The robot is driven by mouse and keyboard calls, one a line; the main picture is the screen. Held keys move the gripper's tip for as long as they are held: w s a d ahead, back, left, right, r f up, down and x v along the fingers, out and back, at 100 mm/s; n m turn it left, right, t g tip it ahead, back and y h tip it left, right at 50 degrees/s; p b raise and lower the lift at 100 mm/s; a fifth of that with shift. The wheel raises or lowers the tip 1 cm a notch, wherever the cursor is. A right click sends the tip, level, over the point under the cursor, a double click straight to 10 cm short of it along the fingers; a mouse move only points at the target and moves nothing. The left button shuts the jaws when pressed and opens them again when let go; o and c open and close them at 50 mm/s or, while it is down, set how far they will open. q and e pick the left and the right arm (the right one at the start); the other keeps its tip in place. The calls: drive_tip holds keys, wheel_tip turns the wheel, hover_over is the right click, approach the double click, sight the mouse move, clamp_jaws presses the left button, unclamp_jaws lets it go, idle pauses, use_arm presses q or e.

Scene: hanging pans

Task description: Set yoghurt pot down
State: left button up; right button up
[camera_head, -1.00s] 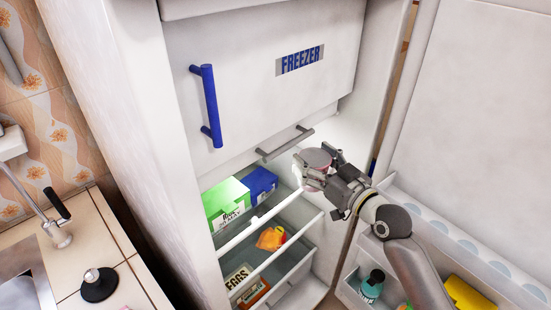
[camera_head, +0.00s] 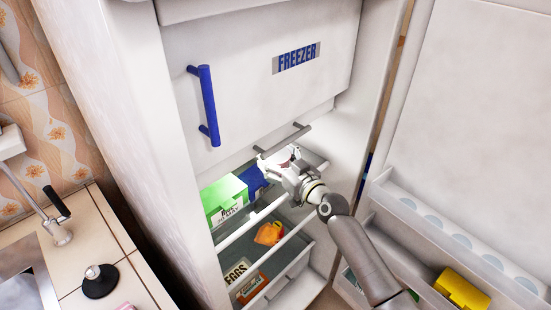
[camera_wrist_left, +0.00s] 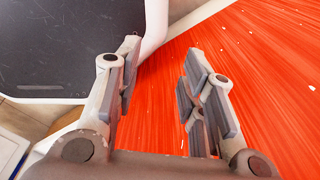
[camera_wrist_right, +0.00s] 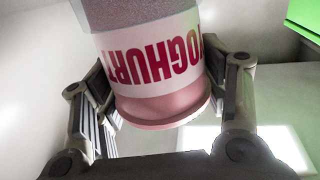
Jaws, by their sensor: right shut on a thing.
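The yoghurt pot (camera_wrist_right: 155,75) is white and pink with red YOGHURT lettering, upside down in the right wrist view. My right gripper (camera_wrist_right: 160,95) is shut on it, with a finger at each side. In the head view my right gripper (camera_head: 280,160) is inside the open fridge, over the upper shelf beside the blue box; the pot is mostly hidden there. I cannot tell whether the pot touches the shelf. My left gripper (camera_wrist_left: 155,85) is open and empty in the left wrist view, above a red surface; it is not in the head view.
A green box (camera_head: 225,197) and blue box (camera_head: 254,182) stand on the upper shelf (camera_head: 250,226). Below are an orange item (camera_head: 269,234) and an eggs box (camera_head: 236,273). The freezer door (camera_head: 260,80) is above. The open fridge door, right, holds a yellow item (camera_head: 462,289).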

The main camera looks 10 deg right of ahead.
drive_tip(key=shift+w+a+f, duration=0.1)
drive_tip(key=shift+w, duration=0.05)
drive_tip(key=o, duration=1.2)
drive_tip(key=shift+f, duration=0.15)
drive_tip(key=shift+r, duration=0.25)
drive_tip(key=shift+b+v, duration=0.35)
drive_tip(key=shift+v, duration=5.7)
drive_tip(key=shift+f, duration=0.1)
